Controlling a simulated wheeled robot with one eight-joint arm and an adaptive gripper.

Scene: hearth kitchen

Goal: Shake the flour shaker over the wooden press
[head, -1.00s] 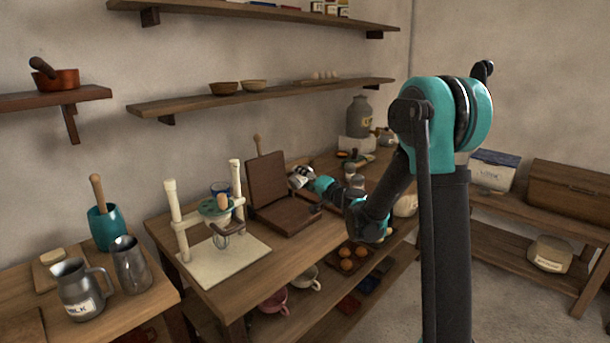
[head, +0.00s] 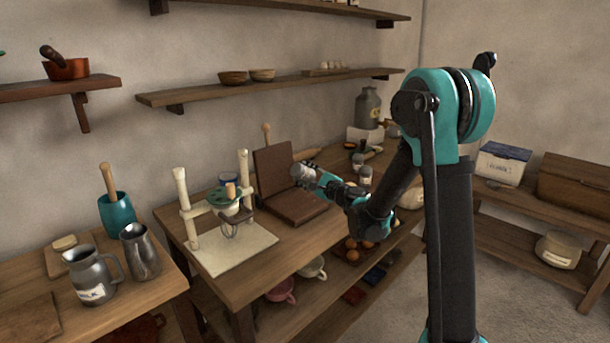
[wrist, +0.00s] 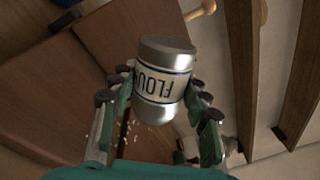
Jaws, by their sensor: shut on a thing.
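The flour shaker (head: 302,171) is a small metal can with a cream "FLOUR" label. My gripper (head: 313,177) is shut around its sides. In the wrist view the shaker (wrist: 166,68) lies between the fingers (wrist: 160,82), its lettering upside down. The wooden press (head: 297,206) stands open on the worktable, its dark upper board (head: 274,170) raised at the back. The shaker is in the air above the press's lower board, near the right edge of the raised board. In the wrist view pale specks show on the brown wood of the press (wrist: 155,20) side, below the shaker.
A cream stand with a green-topped device (head: 228,205) is left of the press on the worktable. Jars and small items (head: 362,165) crowd the table to the right. A wall shelf with bowls (head: 232,77) hangs above. Cups and brown round items sit on the lower shelf.

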